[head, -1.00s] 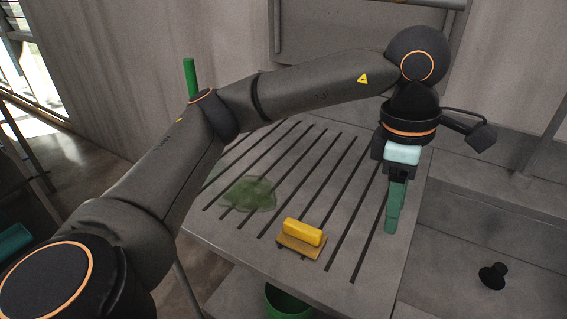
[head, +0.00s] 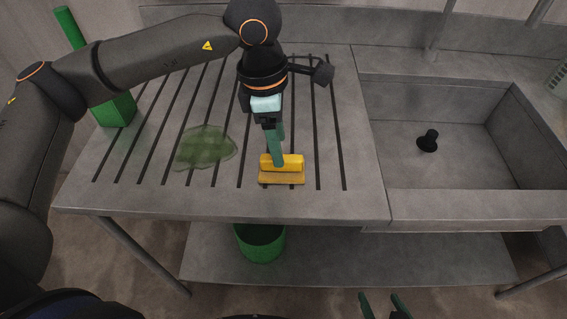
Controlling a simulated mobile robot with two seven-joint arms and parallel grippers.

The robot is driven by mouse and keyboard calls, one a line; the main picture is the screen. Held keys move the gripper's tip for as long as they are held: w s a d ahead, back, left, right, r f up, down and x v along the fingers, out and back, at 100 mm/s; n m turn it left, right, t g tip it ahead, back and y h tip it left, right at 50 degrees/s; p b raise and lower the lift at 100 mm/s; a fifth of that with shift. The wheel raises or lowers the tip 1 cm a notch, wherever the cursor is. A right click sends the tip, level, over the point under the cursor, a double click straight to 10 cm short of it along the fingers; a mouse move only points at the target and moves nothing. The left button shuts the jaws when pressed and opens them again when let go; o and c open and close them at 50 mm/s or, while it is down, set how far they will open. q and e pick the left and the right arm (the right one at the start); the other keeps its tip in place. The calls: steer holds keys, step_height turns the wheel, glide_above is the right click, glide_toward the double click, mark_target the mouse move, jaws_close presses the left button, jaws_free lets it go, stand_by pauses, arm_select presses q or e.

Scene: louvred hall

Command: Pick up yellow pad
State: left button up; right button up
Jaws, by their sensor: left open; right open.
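The yellow pad (head: 293,162) lies near the front edge of the slotted grey drainboard, with a flatter orange-yellow layer (head: 282,181) along its front. My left gripper (head: 279,162) points down at the pad, its green fingers overlapping the pad's upper part in the picture. It is open, and I cannot tell whether the fingers touch the pad. My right gripper (head: 384,304) shows only its two green fingertips at the bottom edge, apart and empty.
A green translucent puddle-like patch (head: 207,148) lies left of the pad. A sink (head: 470,150) holding a black plug (head: 428,141) is to the right. A green bucket (head: 260,243) stands below the counter.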

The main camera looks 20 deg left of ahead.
mark_target(293, 171)
arm_select(q)
steer(key=shift+d+f, duration=0.15)
steer(key=shift+f, duration=0.85)
steer(key=shift+d+f, duration=0.1)
steer(key=shift+f, duration=0.85)
jaws_close()
